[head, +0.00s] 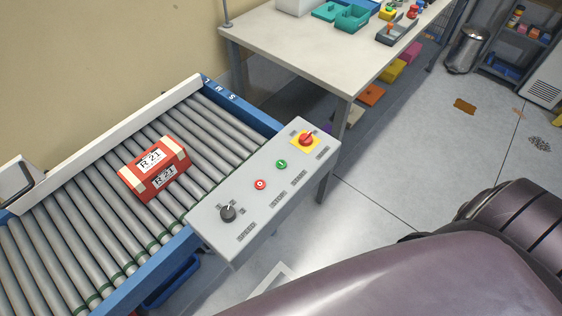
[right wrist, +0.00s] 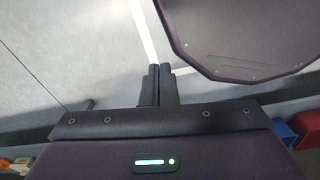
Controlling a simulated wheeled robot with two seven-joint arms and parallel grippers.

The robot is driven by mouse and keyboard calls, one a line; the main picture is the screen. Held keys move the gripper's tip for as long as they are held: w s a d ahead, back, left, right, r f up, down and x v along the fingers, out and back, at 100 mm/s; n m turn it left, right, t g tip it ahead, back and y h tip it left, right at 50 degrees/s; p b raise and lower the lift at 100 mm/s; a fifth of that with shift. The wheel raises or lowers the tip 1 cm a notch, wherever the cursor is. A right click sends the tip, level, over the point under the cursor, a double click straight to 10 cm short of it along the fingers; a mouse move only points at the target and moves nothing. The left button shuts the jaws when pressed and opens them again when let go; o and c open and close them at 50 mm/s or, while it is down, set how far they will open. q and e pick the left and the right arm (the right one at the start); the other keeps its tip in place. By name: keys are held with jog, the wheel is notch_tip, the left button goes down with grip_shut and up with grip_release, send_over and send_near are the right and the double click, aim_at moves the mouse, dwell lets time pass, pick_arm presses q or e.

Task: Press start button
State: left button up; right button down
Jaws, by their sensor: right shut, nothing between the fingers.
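The green start button (head: 282,164) sits on the grey control panel (head: 222,246) at the side of the roller conveyor (head: 84,245), in the head view. A red stop button (head: 260,184) is to its lower left, and a red knob on a yellow plate (head: 305,139) is to its upper right. A black speed dial (head: 228,212) is at the panel's near end. My right gripper (right wrist: 158,70) shows in the right wrist view, shut and empty, with floor behind it. It is apart from the panel. My left gripper is not in view.
A red box labelled R 21 (head: 154,167) lies on the rollers. A table (head: 330,52) with teal trays and small parts stands behind the panel. A bin (head: 466,50) and shelf (head: 520,48) are at the far right. The floor right of the panel is open.

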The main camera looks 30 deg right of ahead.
jog(key=w+a+r+t, duration=0.1)
jog(key=w+a+r, duration=0.2)
jog(key=w+r, duration=1.5)
jog(key=w+a+r+n+t+p, duration=0.1)
jog(key=w+r, duration=0.2)
jog(key=r, duration=1.3)
jog(key=w+a+r+n+t, duration=0.15)
jog(key=w+r, duration=0.25)
jog(key=r, duration=1.1)
jog(key=w+a+r+n+t+y, duration=0.2)
jog(key=w+a+n+t+y, duration=0.1)
jog(key=w+n, duration=0.55)
jog(key=w+a+r+n+t+y, duration=0.25)
jog(key=w+a+n, duration=0.2)
jog(key=n, duration=0.65)
jog(key=d+n+g+y, duration=0.2)
jog(key=d+n+g, duration=0.3)
jog(key=d+n, duration=0.8)
jog(key=shift+w+d+f+n, duration=0.2)
jog(key=shift+d+f+n, duration=0.15)
jog(key=shift+n, duration=0.25)
